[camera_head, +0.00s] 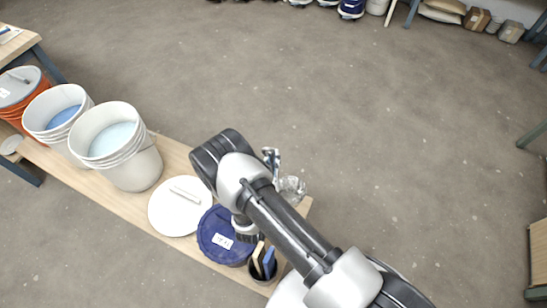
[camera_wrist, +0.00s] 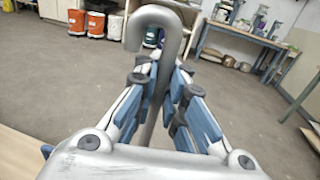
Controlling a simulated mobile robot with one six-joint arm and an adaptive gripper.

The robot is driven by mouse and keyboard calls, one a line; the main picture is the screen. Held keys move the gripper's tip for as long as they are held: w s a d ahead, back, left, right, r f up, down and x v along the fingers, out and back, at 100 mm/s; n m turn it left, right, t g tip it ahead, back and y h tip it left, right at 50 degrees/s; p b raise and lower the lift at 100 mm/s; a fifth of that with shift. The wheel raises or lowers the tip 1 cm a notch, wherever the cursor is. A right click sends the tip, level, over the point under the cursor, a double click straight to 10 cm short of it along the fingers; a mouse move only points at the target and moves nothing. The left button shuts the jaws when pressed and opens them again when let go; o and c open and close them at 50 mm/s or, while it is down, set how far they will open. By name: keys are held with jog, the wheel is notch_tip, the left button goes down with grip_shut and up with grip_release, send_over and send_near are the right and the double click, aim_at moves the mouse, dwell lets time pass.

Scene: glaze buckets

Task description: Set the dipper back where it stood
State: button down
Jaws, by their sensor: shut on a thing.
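The dipper (camera_wrist: 156,13) shows in the wrist view as a grey metal handle with a hooked top. My gripper (camera_wrist: 160,74) is shut on its shaft, with the hook standing up beyond the fingers. The dipper's lower end is hidden behind my gripper's body. In the head view my arm covers much of the right end of the bench (camera_head: 120,198), and the grip itself is not clear there. White buckets, one with pale blue glaze (camera_head: 112,139) and one with deeper blue (camera_head: 64,117), stand on the bench.
A white lid with a handle (camera_head: 172,216) and a labelled blue lid (camera_head: 212,249) are on the bench near my arm. A dark pot of tools (camera_head: 262,270) stands close by. An orange bucket (camera_head: 35,80) is at far left. The floor beyond is open.

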aim_at(272, 172)
jog(key=shift+f+b, duration=2.9)
jog(key=shift+f, duration=0.8)
jog(key=shift+f+b, duration=0.5)
jog(key=shift+f, duration=0.05)
jog(key=c, duration=1.6)
grip_release()
jog(key=shift+o, duration=0.4)
jog(key=o, duration=0.7)
jog(key=shift+p+v, duration=0.6)
jog(key=shift+v, duration=5.4)
